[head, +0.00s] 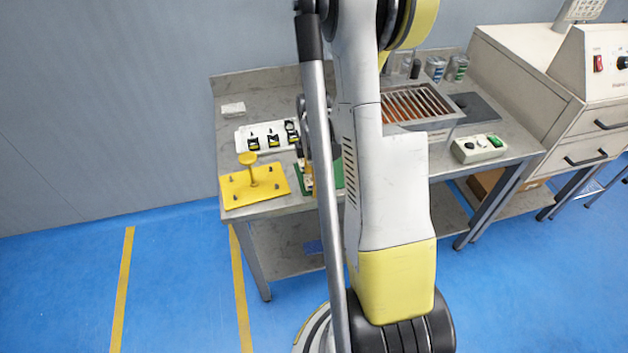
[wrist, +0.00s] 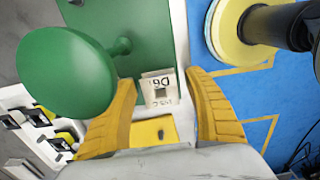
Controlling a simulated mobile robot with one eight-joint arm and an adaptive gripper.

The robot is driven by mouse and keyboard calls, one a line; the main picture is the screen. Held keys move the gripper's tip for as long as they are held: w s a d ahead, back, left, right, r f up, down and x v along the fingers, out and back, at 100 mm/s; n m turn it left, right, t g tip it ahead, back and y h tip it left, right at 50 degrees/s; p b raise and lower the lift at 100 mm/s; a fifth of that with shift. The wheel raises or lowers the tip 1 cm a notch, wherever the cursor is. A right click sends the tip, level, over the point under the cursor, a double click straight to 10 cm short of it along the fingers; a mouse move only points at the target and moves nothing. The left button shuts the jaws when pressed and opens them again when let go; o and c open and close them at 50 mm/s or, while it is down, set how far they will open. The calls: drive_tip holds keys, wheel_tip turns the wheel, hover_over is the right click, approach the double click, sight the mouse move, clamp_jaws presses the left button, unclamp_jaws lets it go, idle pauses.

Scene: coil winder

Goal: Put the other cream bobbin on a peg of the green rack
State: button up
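A cream bobbin (wrist: 160,87) with dark lettering and a square hole shows in the wrist view, between my gripper's (wrist: 162,84) two yellow fingertips. The fingers stand apart, with a narrow gap showing on each side of the bobbin. The bobbin is at the end of the green rack (wrist: 150,25); I cannot tell whether a peg is inside it. The rack's round green knob (wrist: 68,72) stands to the left of the gripper. In the head view my arm hides most of the green rack (head: 301,178) and my gripper.
A yellow rack (head: 238,188) with pegs and a knob stands left of the green one, at the bench edge. Behind is a white tray (head: 243,142) holding several black bobbins. A slotted metal box (head: 425,122) and a switch box (head: 478,150) stand to the right.

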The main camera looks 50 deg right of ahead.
drive_tip(key=shift+r, duration=0.1)
wheel_tip(320, 180, up, 12)
idle(0.5)
